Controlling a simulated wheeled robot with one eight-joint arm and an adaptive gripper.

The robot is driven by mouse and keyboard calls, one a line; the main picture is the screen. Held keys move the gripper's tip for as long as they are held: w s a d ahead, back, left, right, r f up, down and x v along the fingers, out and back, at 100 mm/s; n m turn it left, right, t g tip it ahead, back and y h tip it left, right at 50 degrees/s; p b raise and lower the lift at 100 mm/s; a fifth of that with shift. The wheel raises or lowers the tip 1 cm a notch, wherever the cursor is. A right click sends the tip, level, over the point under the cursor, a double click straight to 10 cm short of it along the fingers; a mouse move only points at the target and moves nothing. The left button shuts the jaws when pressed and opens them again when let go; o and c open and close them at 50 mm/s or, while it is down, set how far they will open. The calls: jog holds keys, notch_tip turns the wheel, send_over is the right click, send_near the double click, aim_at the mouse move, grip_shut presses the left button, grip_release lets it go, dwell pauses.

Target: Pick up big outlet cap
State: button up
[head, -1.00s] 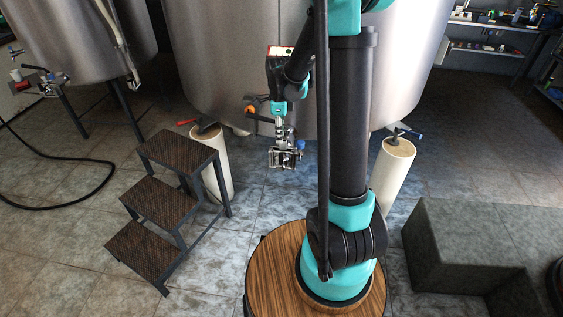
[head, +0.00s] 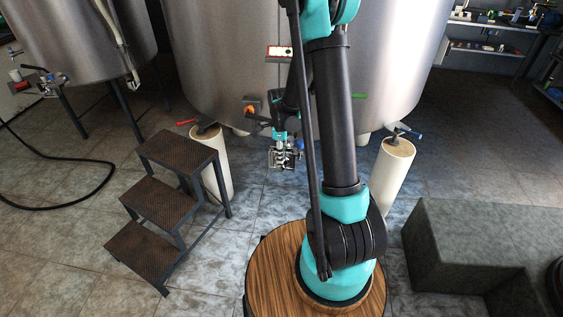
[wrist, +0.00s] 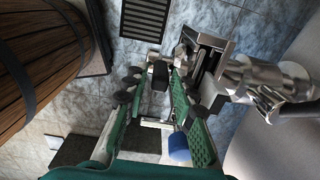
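A bright metal outlet fitting (wrist: 265,80) shows at the right of the wrist view, with a squarish metal end piece (wrist: 212,45) that may be the big outlet cap. In the head view my gripper (head: 284,158) is low in front of the large tank (head: 225,60), where gripper and outlet blend together. A blue knob (wrist: 180,147) sits near the right finger's base.
Metal steps (head: 178,150) stand left of my gripper. Pale cylindrical legs (head: 392,172) flank the outlet area. A grey block (head: 470,245) is at the right. A floor grate (wrist: 146,18) and a wooden barrel-like side (wrist: 40,60) show in the wrist view. Floor is open between.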

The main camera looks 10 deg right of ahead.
grip_shut()
dwell(0.7)
